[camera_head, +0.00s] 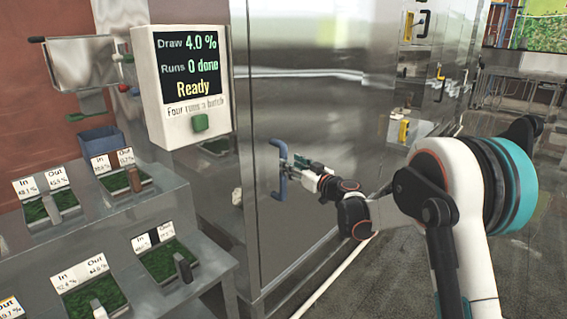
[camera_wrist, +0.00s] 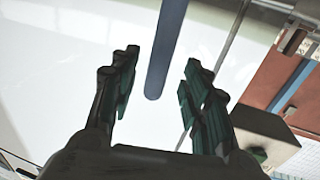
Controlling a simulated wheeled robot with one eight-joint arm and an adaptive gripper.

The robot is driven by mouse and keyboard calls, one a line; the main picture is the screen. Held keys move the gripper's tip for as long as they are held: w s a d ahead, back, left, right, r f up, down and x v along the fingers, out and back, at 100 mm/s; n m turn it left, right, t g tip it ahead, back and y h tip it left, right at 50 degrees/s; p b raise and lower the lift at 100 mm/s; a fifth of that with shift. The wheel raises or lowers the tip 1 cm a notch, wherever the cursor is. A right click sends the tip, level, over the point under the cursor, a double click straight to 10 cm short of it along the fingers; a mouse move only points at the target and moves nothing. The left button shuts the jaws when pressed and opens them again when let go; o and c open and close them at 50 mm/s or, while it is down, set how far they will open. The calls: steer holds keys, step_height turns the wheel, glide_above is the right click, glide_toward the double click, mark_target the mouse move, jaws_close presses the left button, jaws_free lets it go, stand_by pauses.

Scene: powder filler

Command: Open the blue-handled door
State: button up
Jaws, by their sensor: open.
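The blue handle (camera_head: 281,170) is a vertical bar on the metal cabinet door (camera_head: 318,110), in the middle of the head view. The door looks closed. My gripper (camera_head: 296,165) is at the handle, just to its right in the head view. In the wrist view the blue handle (camera_wrist: 165,50) runs down from the top edge and ends between my open fingers (camera_wrist: 155,85). A gap shows on both sides of it. I cannot tell from these frames how deep the handle sits between the fingers.
A white display box (camera_head: 180,85) reading "Ready", with a green button (camera_head: 200,123), stands left of the door. Stepped metal shelves (camera_head: 150,215) with green trays and levers fill the lower left. More cabinets with yellow handles (camera_head: 404,130) stand right. Floor is open at lower right.

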steer(key=b+x, duration=0.1)
steer(key=x, duration=0.4)
steer(key=shift+w+a, duration=0.2)
steer(key=shift+w, duration=0.05)
steer(key=shift+c, duration=0.3)
jaws_close()
